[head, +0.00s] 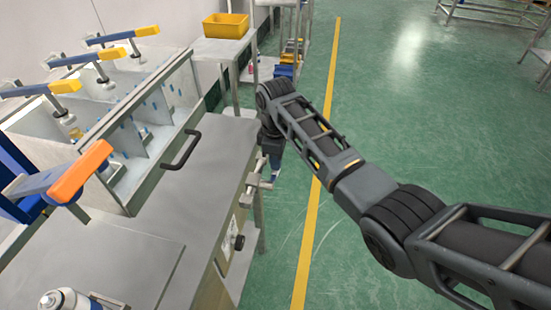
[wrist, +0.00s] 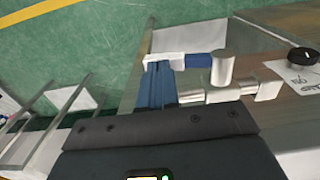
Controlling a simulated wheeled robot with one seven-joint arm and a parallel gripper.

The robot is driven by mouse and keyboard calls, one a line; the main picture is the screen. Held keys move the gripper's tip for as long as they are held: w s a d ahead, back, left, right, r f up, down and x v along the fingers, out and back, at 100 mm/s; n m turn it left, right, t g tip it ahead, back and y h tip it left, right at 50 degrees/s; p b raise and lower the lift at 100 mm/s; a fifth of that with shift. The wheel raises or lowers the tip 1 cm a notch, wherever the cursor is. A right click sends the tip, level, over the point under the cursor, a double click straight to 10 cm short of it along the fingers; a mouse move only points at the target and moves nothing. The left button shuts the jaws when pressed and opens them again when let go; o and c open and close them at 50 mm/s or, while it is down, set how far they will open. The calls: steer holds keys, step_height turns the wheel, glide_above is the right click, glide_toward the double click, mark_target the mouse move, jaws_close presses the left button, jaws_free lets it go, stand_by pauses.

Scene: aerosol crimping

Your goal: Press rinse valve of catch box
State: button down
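The metal rinse valve (head: 250,190) sticks out from the front side of the grey metal bench. In the wrist view its upright round cylinder (wrist: 222,66) and short crosspiece lie just right of my fingers. My gripper (head: 267,180) hangs beside the valve, on the aisle side, and is partly hidden by my arm. In the wrist view my blue fingers (wrist: 156,84) sit together at the centre, with no object seen between them. I cannot tell whether they touch the valve.
A black knob (head: 239,242) sits on the bench side nearer the camera. A partitioned metal box with a black handle (head: 181,150) and orange-tipped clamps stands on the bench. A yellow bin (head: 226,25) is behind.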

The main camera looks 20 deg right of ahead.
mark_target(276, 176)
steer(key=shift+w+d+f, duration=0.1)
steer(key=shift+w+f, duration=0.05)
steer(key=shift+f, duration=1.1)
steer(key=shift+s+f+b, duration=0.2)
steer(key=shift+f+b, duration=0.55)
steer(key=shift+f, duration=0.75)
steer(key=shift+s+a+f+g+y+b, duration=0.1)
steer(key=shift+a+f+g+y+b, duration=0.25)
steer(key=shift+g, duration=0.25)
steer(key=shift+d, duration=0.1)
steer(key=shift+r, duration=0.1)
